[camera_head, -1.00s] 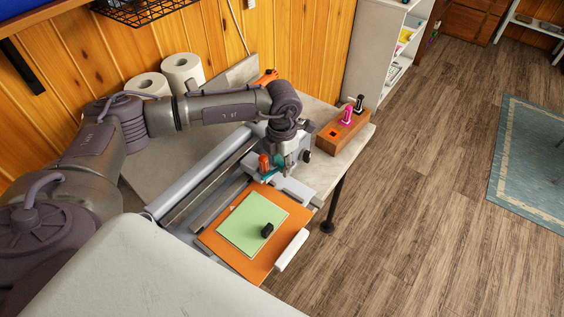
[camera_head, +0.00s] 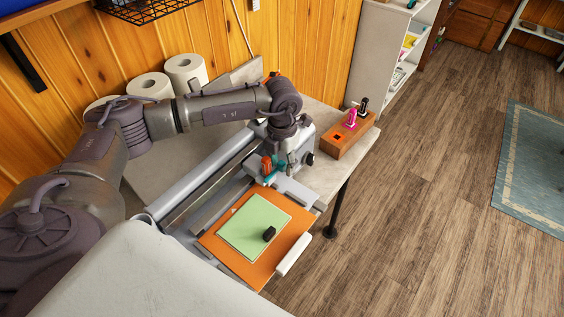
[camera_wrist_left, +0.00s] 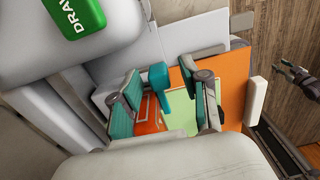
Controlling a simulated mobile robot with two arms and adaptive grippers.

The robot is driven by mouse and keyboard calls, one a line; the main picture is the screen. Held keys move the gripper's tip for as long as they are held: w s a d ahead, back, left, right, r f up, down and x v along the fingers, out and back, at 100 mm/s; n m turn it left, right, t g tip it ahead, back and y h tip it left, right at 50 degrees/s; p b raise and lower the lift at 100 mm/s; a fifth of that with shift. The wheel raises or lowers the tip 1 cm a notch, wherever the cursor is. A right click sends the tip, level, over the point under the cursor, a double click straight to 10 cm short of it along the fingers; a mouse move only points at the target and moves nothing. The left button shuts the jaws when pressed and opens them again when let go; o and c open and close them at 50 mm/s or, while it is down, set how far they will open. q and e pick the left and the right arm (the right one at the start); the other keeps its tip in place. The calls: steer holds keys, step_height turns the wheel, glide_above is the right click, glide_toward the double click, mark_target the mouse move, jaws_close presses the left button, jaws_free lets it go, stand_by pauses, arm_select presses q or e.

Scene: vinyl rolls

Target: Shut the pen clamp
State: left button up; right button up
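The plotter's pen carriage sits on its rail in the head view. I cannot tell whether a finger touches the clamp. In the head view my left gripper (camera_head: 290,160) is over the carriage, partly hidden by my wrist. A dark gripper, likely my right one (camera_wrist_left: 297,74), shows small at the right edge.
An orange mat (camera_head: 291,228) with a green sheet (camera_head: 240,232) and a small black block (camera_head: 269,234) lies before the carriage. A wooden pen block (camera_head: 345,142) with pink and black tools stands at the table's right. White rolls (camera_head: 186,72) stand behind my arm. A green "DRAW" label (camera_wrist_left: 80,12) shows close by.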

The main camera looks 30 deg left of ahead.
mark_target(282, 163)
arm_select(q)
steer(key=shift+r, duration=0.15)
step_height(282, 163, up, 12)
stand_by(0.5)
stand_by(0.4)
